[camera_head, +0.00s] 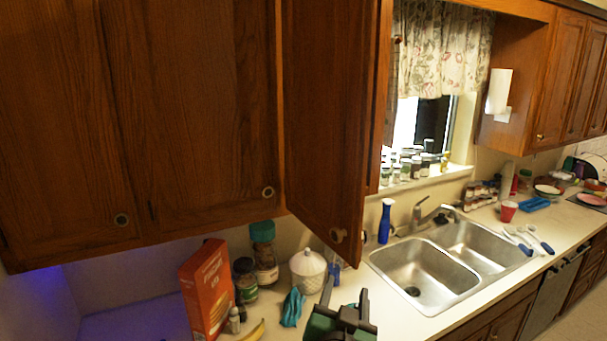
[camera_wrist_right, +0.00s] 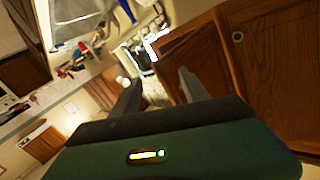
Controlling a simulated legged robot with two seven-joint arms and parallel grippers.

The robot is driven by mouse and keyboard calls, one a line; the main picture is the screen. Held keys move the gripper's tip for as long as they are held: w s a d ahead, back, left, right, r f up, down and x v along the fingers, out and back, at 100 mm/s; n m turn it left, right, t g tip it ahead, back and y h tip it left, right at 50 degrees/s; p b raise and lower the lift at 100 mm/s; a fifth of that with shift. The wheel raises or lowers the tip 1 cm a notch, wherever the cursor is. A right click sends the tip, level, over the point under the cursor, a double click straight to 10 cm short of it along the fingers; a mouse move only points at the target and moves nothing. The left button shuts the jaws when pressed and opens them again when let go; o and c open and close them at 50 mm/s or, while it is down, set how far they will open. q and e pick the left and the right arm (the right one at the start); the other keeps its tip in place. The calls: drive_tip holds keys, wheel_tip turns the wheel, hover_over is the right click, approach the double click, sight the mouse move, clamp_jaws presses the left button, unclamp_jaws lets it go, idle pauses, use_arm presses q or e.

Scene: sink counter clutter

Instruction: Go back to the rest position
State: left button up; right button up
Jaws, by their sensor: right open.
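My right gripper (camera_head: 346,295) is at the bottom middle of the head view, over the counter's front part. Its two dark fingers point up and stand apart, with nothing between them. In the right wrist view the gripper (camera_wrist_right: 157,88) also shows its fingers spread and empty. The cabinet door (camera_head: 328,130) above it hangs open toward me, with a round knob near its lower corner. My left gripper is not in the head view.
An orange box (camera_head: 207,290), jars (camera_head: 264,255), a white lidded pot (camera_head: 307,271) and a teal cloth (camera_head: 292,308) stand left of the gripper. A blue bottle (camera_head: 385,220) stands beside the double sink (camera_head: 425,275). A red cup (camera_head: 508,211) is further right. Counter between gripper and sink looks clear.

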drive_tip(key=s+d+f+n+g+y+b, duration=0.2)
drive_tip(key=s+f+n+g+y, duration=0.15)
drive_tip(key=f, duration=0.85)
drive_tip(key=s+d+f+n+g+y+b, duration=0.2)
drive_tip(key=f+g, duration=0.2)
drive_tip(key=f, duration=0.7)
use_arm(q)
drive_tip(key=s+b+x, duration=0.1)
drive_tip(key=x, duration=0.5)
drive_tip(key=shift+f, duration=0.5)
use_arm(e)
drive_tip(key=s+d+f+g, duration=0.3)
drive_tip(key=s+f, duration=0.2)
drive_tip(key=s, duration=0.3)
drive_tip(key=s+d+f+g+h, duration=0.1)
drive_tip(key=s+d+f+g, duration=0.3)
drive_tip(key=s+f, duration=0.2)
drive_tip(key=shift+s+d+f, duration=0.25)
drive_tip(key=shift+s+f, duration=0.05)
drive_tip(key=shift+s, duration=0.7)
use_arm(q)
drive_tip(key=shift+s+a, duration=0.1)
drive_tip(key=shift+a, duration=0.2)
use_arm(e)
drive_tip(key=shift+a+h, duration=0.25)
drive_tip(key=shift+a, duration=0.05)
